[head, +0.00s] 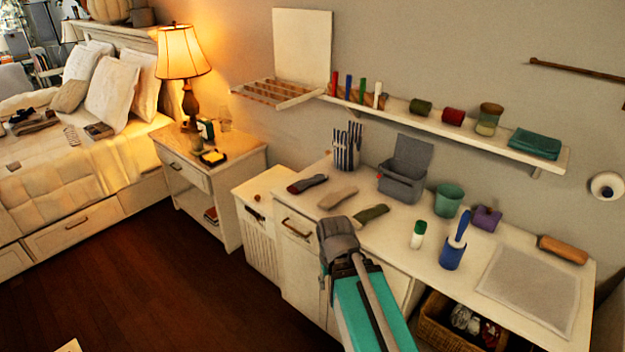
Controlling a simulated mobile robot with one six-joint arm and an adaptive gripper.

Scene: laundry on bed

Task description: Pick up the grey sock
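Three soft, sock-like pieces lie apart on the white counter in the head view: a dark grey one with a reddish end (307,184), a beige-grey one (337,198) and a dark olive one (371,213). I cannot tell for sure which is the grey sock. More small dark and grey cloth items (35,125) lie on the bed, too small to make out. My gripper (338,238) is at the counter's front edge, just in front of the olive and beige pieces. Its fingers are not clear, so I cannot tell its opening, and I see nothing held.
A grey open box (402,172), a striped cup of utensils (346,152), a green cup (449,200) and a blue holder with a brush (453,254) stand on the counter. A shelf (400,103) runs above.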

